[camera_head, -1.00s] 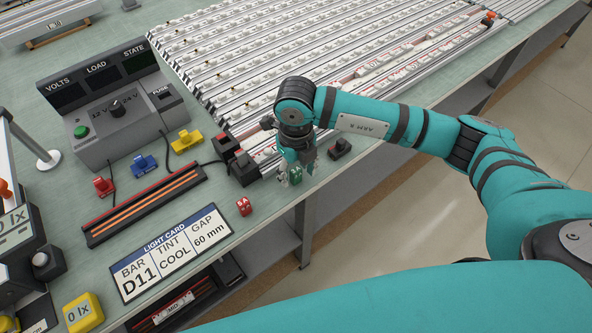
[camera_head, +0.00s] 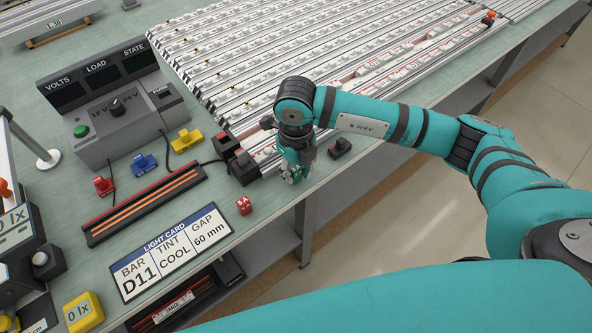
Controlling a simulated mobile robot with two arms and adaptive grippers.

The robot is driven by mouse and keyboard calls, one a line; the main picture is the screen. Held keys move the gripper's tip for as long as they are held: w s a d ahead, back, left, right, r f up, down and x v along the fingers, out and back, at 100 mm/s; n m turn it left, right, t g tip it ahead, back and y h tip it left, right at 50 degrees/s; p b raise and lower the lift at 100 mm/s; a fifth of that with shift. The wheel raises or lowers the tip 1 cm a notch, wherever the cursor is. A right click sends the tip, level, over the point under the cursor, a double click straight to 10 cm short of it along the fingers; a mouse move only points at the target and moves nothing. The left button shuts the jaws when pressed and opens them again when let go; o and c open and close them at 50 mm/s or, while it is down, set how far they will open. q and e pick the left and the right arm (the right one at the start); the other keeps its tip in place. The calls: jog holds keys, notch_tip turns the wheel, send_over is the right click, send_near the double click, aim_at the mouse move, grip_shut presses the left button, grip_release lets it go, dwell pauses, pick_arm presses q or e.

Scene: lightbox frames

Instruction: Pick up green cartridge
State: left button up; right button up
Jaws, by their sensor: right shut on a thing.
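My right gripper (camera_head: 295,174) points down at the front edge of the table, left of a small black block. It is shut on the green cartridge (camera_head: 297,175), which is mostly hidden between and behind the fingers. I cannot tell whether the cartridge still touches the table. My left gripper is not in view.
A red cartridge (camera_head: 243,206) stands to the left near the table edge. A black block (camera_head: 340,148) lies just right of the gripper. Black clamps (camera_head: 242,168) and long white light bars (camera_head: 330,50) lie behind. A light card (camera_head: 172,254) and power unit (camera_head: 115,105) are at left.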

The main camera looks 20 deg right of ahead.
aim_at(294, 172)
jog(key=shift+r, duration=0.35)
jog(key=shift+s+a+r+b, duration=0.25)
jog(key=shift+r+b, duration=0.2)
jog(key=shift+r, duration=0.15)
jog(key=shift+s+a+r+b, duration=0.2)
jog(key=shift+r+b, duration=0.2)
jog(key=shift+r, duration=0.2)
jog(key=s+a+r+b, duration=0.1)
jog(key=s+a+b, duration=0.2)
jog(key=s+a, duration=0.6)
jog(key=shift+s+a+r, duration=0.2)
jog(key=shift+s+r, duration=0.1)
jog(key=shift+s, duration=0.9)
